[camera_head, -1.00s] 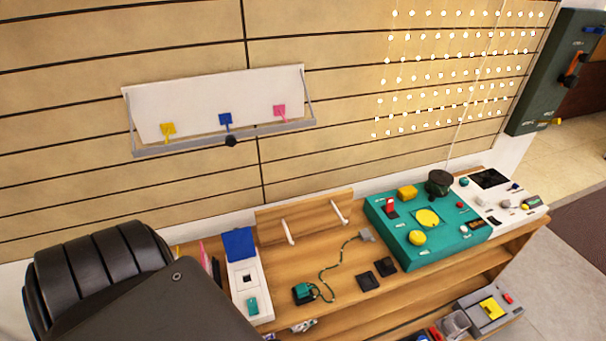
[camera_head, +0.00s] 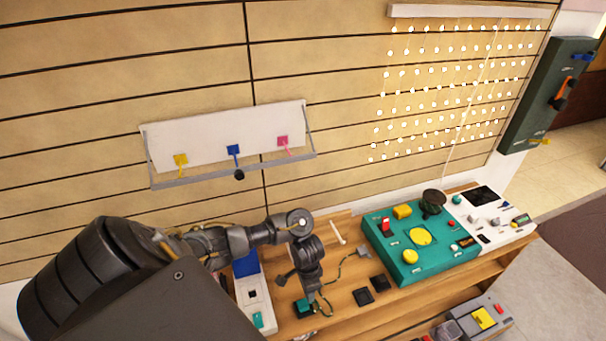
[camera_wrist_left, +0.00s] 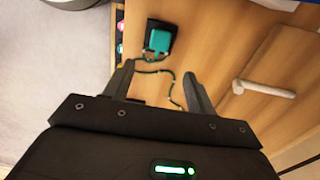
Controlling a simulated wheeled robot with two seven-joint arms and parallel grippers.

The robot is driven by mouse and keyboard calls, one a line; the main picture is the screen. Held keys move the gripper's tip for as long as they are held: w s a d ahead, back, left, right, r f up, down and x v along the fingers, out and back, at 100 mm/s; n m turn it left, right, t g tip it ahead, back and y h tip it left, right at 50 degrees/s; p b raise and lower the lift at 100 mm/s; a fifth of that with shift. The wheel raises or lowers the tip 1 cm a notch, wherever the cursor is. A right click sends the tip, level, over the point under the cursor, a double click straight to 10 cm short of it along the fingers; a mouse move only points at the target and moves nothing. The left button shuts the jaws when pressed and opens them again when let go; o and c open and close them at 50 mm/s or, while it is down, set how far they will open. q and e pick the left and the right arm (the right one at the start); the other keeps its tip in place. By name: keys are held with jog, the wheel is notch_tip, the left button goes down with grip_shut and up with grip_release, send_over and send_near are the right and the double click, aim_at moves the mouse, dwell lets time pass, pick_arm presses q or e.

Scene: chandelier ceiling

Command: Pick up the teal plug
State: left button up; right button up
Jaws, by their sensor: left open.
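The teal plug (camera_head: 303,308) lies on the wooden worktop in the head view, near its front edge, with a dark part beside it and a green cord running from it. In the left wrist view the plug (camera_wrist_left: 160,40) shows ahead of the fingertips, apart from them, and the cord runs back between the fingers. My left gripper (camera_head: 314,294) points down close to the plug in the head view. In its wrist view the left gripper (camera_wrist_left: 159,75) is open, with nothing held between its fingers. My right gripper is out of view.
A teal control box (camera_head: 400,235) with yellow buttons stands to the right. Two dark square pads (camera_head: 379,283) lie between it and the plug. A white box with a blue lid (camera_head: 257,290) stands left of the plug. A pale handle (camera_wrist_left: 262,88) is right of my fingers.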

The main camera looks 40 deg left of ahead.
pick_arm(q)
jog(key=b, duration=0.3)
send_over(304, 302)
jog(key=f, duration=0.5)
jog(key=shift+w+d+f, duration=0.1)
jog(key=shift+w+d, duration=0.05)
jog(key=shift+w, duration=0.15)
jog(key=shift+s+f+b, duration=0.25)
jog(key=shift+f+b, duration=0.3)
jog(key=shift+f, duration=0.75)
jog(key=shift+s+f+b, duration=0.2)
jog(key=shift+f+b, duration=0.3)
jog(key=shift+f, duration=0.75)
jog(key=shift+a+f, duration=0.2)
jog(key=shift+f, duration=0.15)
jog(key=c, duration=1.1)
jog(key=shift+r, duration=0.1)
jog(key=shift+r, duration=0.1)
